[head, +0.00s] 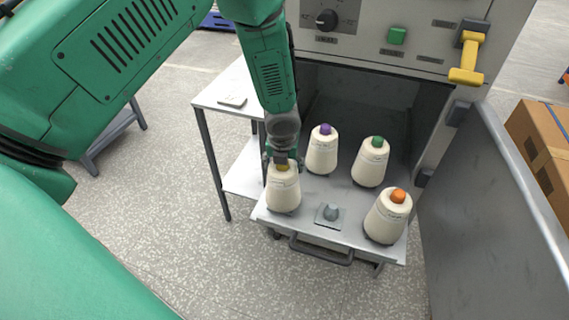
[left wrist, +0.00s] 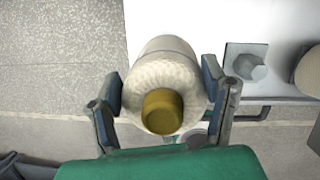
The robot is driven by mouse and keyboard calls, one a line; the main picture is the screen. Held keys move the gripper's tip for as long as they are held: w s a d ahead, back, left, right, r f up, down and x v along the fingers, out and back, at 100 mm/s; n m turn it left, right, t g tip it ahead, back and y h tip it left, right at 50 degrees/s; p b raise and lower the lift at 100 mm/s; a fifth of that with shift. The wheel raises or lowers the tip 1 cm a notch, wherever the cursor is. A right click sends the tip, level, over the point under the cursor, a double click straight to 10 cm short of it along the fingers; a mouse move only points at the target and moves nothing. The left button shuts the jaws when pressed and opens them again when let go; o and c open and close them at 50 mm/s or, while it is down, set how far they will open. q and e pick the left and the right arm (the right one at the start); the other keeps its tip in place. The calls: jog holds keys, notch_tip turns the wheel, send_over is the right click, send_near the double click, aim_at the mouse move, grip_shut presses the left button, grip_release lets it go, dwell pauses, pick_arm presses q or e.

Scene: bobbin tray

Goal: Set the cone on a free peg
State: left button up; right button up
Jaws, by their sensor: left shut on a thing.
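The cream cone with the yellow tip (head: 284,191) is upright at the left front corner of the grey tray (head: 340,244). My left gripper (head: 282,162) comes down from above and is shut on this cone near its top. In the left wrist view the cone (left wrist: 165,62) sits between the two fingers, its yellow tip toward the camera. Its base is hidden, so I cannot tell whether it touches the tray. A bare peg on a square plate (head: 330,213) stands just right of it; it also shows in the left wrist view (left wrist: 248,67). My right gripper is not in view.
Cones with purple (head: 321,152), green (head: 370,164) and orange (head: 387,218) tips stand on the tray. The grey machine (head: 400,60) rises behind, with an open door (head: 505,190) at right. A side table (head: 222,96) is at left.

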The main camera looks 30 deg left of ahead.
pick_arm(q)
jog(key=shift+f, duration=0.3)
jog(key=o, duration=1.8)
jog(key=shift+r, duration=0.2)
jog(key=v, duration=1.1)
jog(key=shift+r, duration=0.3)
jog(key=shift+s+f, duration=0.1)
jog(key=shift+s, duration=0.05)
